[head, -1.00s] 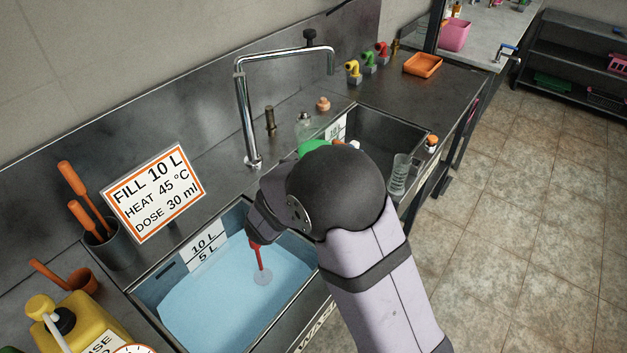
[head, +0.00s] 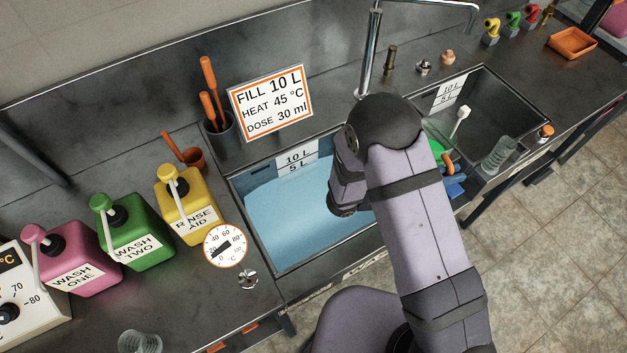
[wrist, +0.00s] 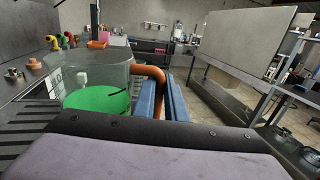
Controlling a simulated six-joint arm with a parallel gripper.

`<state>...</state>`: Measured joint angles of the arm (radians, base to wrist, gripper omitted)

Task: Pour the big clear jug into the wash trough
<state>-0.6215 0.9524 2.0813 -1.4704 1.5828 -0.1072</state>
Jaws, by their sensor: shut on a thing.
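The big clear jug (wrist: 98,70) is at the left of the wrist view, with green in its lower part. Its orange handle (wrist: 150,72) is between the blue fingers of my gripper (wrist: 162,98), which is shut on it. In the head view my gripper (head: 455,184) is mostly behind my arm, near the right-hand basin, and the orange handle (head: 448,161) shows beside it. Most of the jug is hidden there. The wash trough (head: 290,264) holds pale blue water, left of my gripper; my arm covers its right part.
The right-hand basin (head: 515,112) has a white-headed brush (head: 462,112) and a clear beaker (head: 500,152) around it. A tall tap (head: 371,50) rises behind. Yellow (head: 188,205), green (head: 135,232) and pink (head: 75,260) bottles stand left of the trough, near a dial (head: 225,246).

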